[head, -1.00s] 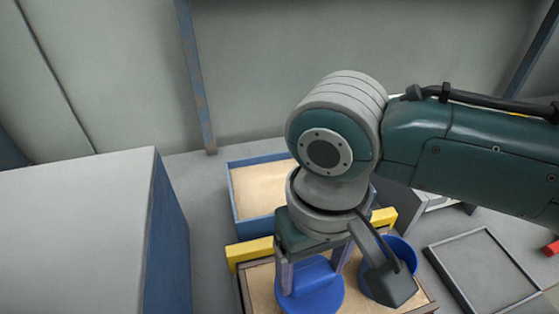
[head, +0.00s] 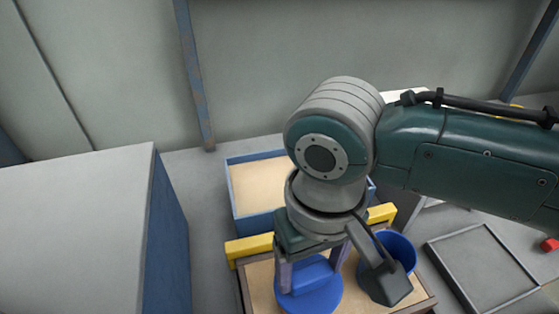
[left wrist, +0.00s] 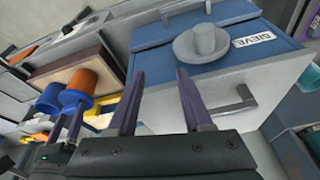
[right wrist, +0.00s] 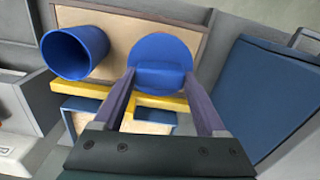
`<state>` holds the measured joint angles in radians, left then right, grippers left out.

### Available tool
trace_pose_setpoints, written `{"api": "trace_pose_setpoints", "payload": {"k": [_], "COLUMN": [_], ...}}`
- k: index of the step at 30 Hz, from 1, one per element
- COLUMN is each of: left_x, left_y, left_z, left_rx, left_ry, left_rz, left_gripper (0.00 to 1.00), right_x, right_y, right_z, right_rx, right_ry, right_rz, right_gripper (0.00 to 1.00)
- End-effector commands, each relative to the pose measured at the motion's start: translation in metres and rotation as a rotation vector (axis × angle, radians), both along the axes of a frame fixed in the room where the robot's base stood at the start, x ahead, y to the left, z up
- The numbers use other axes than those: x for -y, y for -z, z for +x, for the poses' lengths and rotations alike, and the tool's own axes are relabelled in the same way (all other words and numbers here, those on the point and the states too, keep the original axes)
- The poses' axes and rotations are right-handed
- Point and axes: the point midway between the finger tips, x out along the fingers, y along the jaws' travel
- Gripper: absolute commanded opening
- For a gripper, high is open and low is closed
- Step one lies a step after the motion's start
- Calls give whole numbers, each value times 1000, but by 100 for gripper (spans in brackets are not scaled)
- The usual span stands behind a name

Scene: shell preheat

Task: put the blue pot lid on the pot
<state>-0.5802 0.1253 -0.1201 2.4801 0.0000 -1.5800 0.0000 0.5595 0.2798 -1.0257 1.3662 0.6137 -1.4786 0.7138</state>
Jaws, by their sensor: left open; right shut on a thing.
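The blue lid (head: 312,297) is a round disc with a raised block handle. My right gripper (head: 311,270) is shut on that handle; the right wrist view shows the lid (right wrist: 160,48) between its fingertips. The lid is over a wooden-topped board beside the pot; I cannot tell whether it touches the board. The blue pot (head: 402,248) is open-topped, to the right of the lid and partly hidden by my right wrist. In the right wrist view the pot (right wrist: 72,52) is uncovered and apart from the lid. My left gripper (left wrist: 158,78) is open and empty.
A yellow bar (head: 250,246) runs behind the lid and pot, with a blue-rimmed box (head: 258,185) beyond. A large grey-topped cabinet (head: 75,220) is at left. A grey tray (head: 485,265) is at right. The left wrist view shows a blue box labelled SIEVE (left wrist: 252,40).

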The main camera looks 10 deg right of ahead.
Motion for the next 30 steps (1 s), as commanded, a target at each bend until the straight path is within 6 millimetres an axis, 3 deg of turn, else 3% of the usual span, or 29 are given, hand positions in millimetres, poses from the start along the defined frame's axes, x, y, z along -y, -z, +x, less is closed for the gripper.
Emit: {"api": "trace_pose_setpoints", "payload": {"k": [3, 4, 7, 17, 30], "left_x": [1, 1, 2, 3, 1], "left_y": [2, 2, 1, -2, -41], "left_z": [0, 0, 0, 0, 0], "left_rx": [0, 0, 0, 0, -1], "left_ry": [-1, -2, -4, -6, -3], "left_rz": [-2, -3, -7, -9, -4], "left_gripper": [50, 50, 50, 50, 50], "right_x": [0, 0, 0, 0, 0], "right_y": [3, 3, 3, -1, -35], "right_z": [0, 0, 0, 0, 0], "right_rx": [0, 0, 0, 0, 1], "right_ry": [0, 0, 0, 0, 1], "right_rz": [0, 0, 0, 0, 1], "right_gripper": [19, 75, 86, 86, 86]}}
